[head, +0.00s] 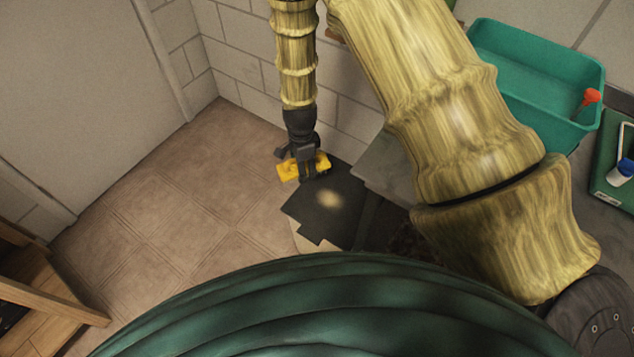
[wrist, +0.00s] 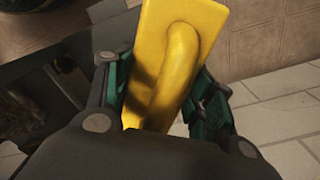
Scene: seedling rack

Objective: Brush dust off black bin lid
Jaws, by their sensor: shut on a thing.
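The black bin lid (head: 306,215) is low down near the floor, beside the grey table. A pale tan patch of dust (head: 329,199) lies on it, right of its middle. My gripper (head: 306,172) is shut on a yellow brush (head: 289,169) at the lid's far left edge, left of and beyond the dust. In the wrist view my gripper (wrist: 165,100) has a dark finger on each side of the brush's raised yellow handle (wrist: 178,65). The brush's underside is hidden, and I cannot tell whether it touches the lid.
The grey table (head: 385,165) stands close to the lid's right side. It bears a teal tub (head: 545,75) with an orange-red item (head: 591,96) and a green tray (head: 605,185). A wooden stand (head: 40,290) is at lower left. Tiled floor (head: 170,215) left of the lid is clear.

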